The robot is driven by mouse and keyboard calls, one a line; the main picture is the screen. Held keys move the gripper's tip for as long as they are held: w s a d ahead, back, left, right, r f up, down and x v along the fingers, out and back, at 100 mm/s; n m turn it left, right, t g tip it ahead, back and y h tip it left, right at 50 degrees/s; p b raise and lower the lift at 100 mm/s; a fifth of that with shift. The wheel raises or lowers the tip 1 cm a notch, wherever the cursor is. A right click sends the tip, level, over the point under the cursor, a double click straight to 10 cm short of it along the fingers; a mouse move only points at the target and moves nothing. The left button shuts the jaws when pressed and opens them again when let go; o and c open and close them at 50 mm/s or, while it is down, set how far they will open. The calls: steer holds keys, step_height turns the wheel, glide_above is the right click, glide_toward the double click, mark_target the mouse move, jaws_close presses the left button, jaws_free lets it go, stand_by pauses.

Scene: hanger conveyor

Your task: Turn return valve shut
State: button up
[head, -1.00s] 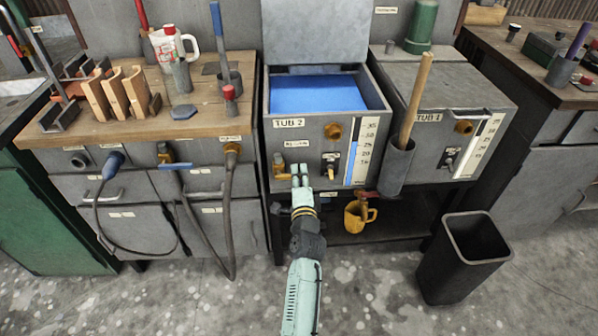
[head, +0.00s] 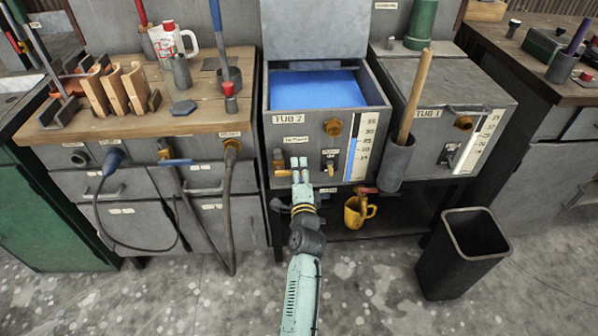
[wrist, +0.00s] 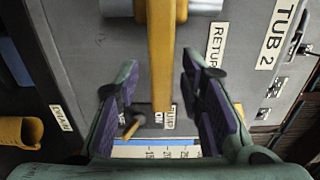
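The return valve (head: 279,162) is a brass fitting with a yellow lever, on the left of the TUB 2 front below its label. In the wrist view its yellow lever (wrist: 161,55) runs lengthwise between the two fingers. My gripper (head: 299,163) is in front of the tub, just right of the valve. In the wrist view my gripper (wrist: 160,75) is open, with a visible gap on both sides of the lever. TUB 2 (head: 350,113) holds blue liquid and has a level gauge (head: 352,160) on its right front.
A pump switch (head: 330,168) and a brass fitting (head: 333,128) are on the tub front, right of my gripper. A yellow mug (head: 353,215) hangs or stands below. A grey holder (head: 394,168) with a wooden-handled tool stands right. A dark bin (head: 462,270) is on the floor.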

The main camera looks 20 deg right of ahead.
steer(key=v, duration=0.7)
steer(key=shift+s, duration=0.25)
steer(key=shift+a, duration=0.1)
